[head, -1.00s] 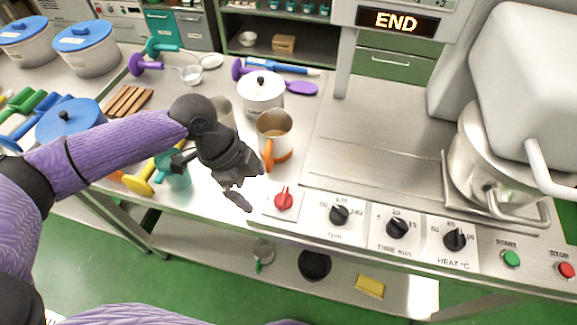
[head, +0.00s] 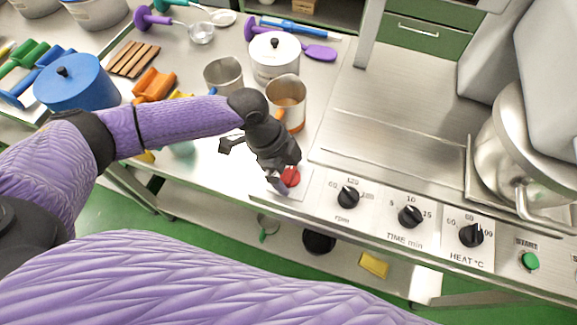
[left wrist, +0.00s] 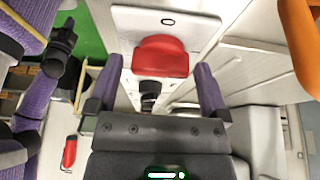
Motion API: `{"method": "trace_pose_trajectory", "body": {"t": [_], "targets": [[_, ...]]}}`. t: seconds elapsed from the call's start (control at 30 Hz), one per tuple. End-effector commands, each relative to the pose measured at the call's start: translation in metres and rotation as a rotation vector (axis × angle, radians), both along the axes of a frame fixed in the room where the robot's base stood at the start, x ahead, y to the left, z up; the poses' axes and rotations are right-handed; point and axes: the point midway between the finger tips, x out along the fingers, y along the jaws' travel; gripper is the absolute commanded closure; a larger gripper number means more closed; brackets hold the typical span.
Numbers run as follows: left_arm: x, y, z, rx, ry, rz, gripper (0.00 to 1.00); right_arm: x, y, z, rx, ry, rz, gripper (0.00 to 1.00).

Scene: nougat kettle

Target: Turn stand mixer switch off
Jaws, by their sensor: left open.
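The red switch knob (head: 291,176) sits on a white plate at the left end of the machine's front panel. My left gripper (head: 283,179) is directly at it, fingers pointing down, partly covering it in the head view. In the left wrist view, the red knob (left wrist: 160,56) lies ahead and between the two spread purple fingers of my left gripper (left wrist: 154,88). The gripper is open and the fingers do not visibly pinch the knob. My right gripper is not seen in the head view.
Black dials for rpm (head: 347,197), time (head: 410,216) and heat (head: 471,235) line the panel, then a green start button (head: 530,261). A steel cup (head: 287,98) and a white pot (head: 274,59) stand behind the gripper. A steel kettle (head: 522,150) is at right.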

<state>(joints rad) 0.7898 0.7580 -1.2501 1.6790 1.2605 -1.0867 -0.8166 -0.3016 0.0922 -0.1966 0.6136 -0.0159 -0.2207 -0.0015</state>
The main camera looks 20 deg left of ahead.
Motion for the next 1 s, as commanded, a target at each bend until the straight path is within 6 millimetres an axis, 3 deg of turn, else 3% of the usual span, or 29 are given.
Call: {"method": "trace_pose_trajectory", "body": {"t": [0.07,0.4,0.47,0.77,1.0], "targets": [[0.0,0.0,0.0,0.0,0.0,0.0,0.0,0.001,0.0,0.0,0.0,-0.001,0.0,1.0],[0.0,0.0,0.001,0.0,0.001,0.0,0.72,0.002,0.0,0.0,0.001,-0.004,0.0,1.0],[0.0,0.0,0.001,0.0,0.001,0.0,0.82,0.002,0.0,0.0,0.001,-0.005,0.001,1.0],[-0.001,0.0,0.003,0.0,0.003,0.051,0.82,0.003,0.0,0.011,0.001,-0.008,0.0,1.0],[-0.002,0.0,0.007,-0.002,0.004,0.213,0.83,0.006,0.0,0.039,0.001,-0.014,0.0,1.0]]}}
